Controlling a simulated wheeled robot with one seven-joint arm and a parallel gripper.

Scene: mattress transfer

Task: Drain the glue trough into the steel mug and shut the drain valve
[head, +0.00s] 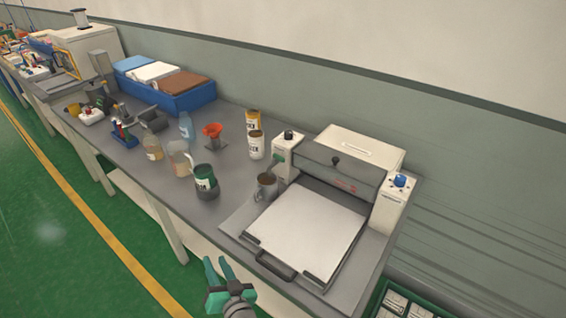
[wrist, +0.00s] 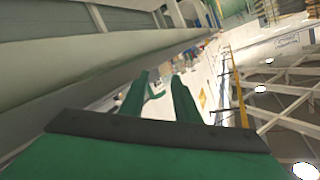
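A grey steel mug (head: 266,188) stands upright on the bench in the head view, beside the left end of the glue machine (head: 335,170). Its handle points left and its inside looks brownish. Just above it, a small dark greenish part (head: 279,158) shows on the machine's white left end block; I cannot tell if it is the drain valve or how it is set. The glue trough is not clearly visible, seemingly hidden by the grey hood. My green gripper (head: 215,262) is open and empty in front of the bench, apart from the mug. Its parted fingers show in the wrist view (wrist: 160,80).
A white plate (head: 308,229) with a dark front handle (head: 275,267) lies before the machine. A blue bin (head: 180,95) is farther back. Open green floor lies in front.

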